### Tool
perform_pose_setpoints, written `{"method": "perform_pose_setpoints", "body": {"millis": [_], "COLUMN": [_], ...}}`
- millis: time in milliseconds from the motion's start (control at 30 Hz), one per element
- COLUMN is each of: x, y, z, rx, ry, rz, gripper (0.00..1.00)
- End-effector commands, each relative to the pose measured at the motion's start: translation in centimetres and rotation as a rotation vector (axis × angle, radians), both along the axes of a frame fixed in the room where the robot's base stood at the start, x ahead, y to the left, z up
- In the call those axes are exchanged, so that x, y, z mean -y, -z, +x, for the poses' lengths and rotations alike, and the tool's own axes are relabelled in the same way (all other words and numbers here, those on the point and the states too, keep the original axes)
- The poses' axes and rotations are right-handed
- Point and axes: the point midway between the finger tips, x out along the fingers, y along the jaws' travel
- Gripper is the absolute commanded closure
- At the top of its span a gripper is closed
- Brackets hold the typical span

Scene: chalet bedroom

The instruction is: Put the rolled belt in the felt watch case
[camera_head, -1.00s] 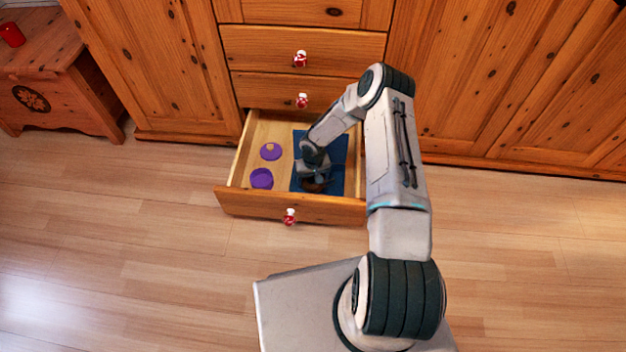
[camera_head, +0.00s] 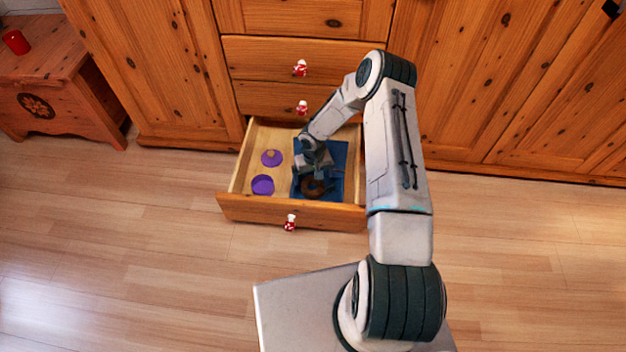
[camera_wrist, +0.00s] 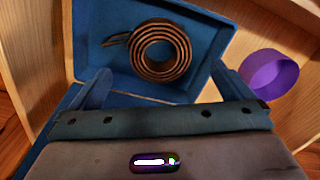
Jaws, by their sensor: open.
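The rolled belt (camera_head: 314,187) is a brown coil lying flat in the blue felt watch case (camera_head: 338,158), inside the open drawer. In the wrist view the belt (camera_wrist: 160,52) shows as a full ring with its loose end to the left, and the blue felt (camera_wrist: 100,62) surrounds it. My gripper (camera_head: 313,170) is over the case, behind the belt as seen from the head camera. In the wrist view my gripper (camera_wrist: 160,85) is open and empty, its fingers apart and clear of the belt. My gripper hides part of the case.
A purple round container (camera_head: 262,185) and a purple lid-like disc (camera_head: 271,158) with a tan knob lie in the drawer left of the case. The drawer's front wall (camera_head: 290,209) and sides enclose them. Closed drawers and cupboard doors stand behind; the floor in front is clear.

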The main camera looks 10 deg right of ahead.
Motion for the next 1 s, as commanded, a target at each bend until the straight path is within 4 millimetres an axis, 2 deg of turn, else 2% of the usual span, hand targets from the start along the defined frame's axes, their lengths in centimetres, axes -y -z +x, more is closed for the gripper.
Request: {"method": "perform_pose_setpoints", "body": {"millis": [33, 100, 433, 533, 767, 1000], "x": [0.1, 0.1, 0.2, 0.7, 2.3, 3.4], "y": [-1.7, -3.0, -6.5, -8.8, -17.9, -27.3], "z": [0.0, 0.0, 0.0, 0.1, -1.2, -4.6], "rx": [0.002, 0.001, 0.002, 0.006, 0.011, 0.014], "ry": [-0.001, 0.000, -0.004, -0.014, -0.035, -0.029], "rz": [-0.002, -0.001, -0.008, -0.033, -0.123, -0.190], "gripper": [0.00, 0.00, 0.00, 0.00, 0.00, 0.00]}}
